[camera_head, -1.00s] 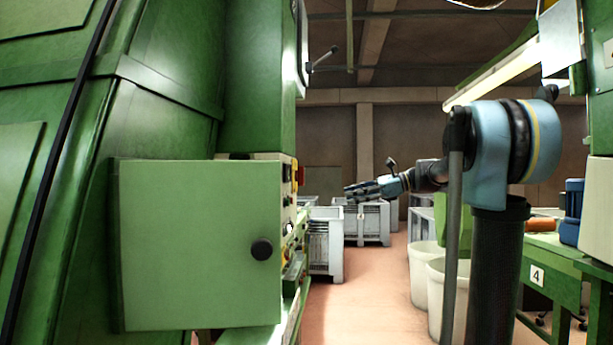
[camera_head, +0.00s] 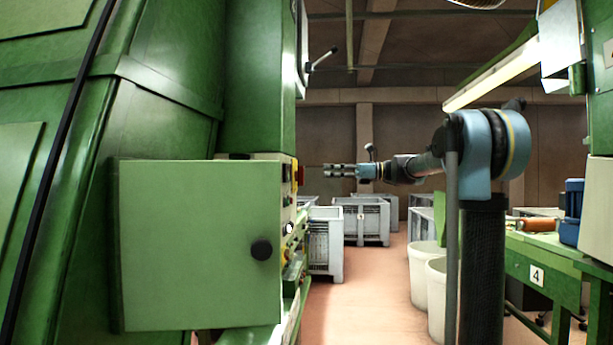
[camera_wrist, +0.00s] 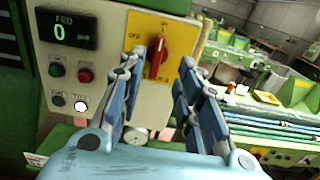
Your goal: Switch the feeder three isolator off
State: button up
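A red rotary handle (camera_wrist: 158,56) sits on a yellow plate (camera_wrist: 140,28) on the control panel in the wrist view. The handle stands near upright, tilted slightly; the plate has small lettering, with what looks like OFF at its upper left. In the head view my gripper (camera_head: 328,171) points left at the panel, with a gap to the red part (camera_head: 300,175) on the panel's edge.
The panel has a display (camera_wrist: 66,30) reading FED and 0, with several buttons (camera_wrist: 86,75) below. In the head view an open green door (camera_head: 195,245) stands before the panel.

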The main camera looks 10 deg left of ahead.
aim_at(300, 176)
jog(key=a, duration=0.9)
jog(key=shift+s+a, duration=0.15)
jog(key=shift+s, duration=0.1)
jog(key=shift+c, duration=0.3)
grip_shut()
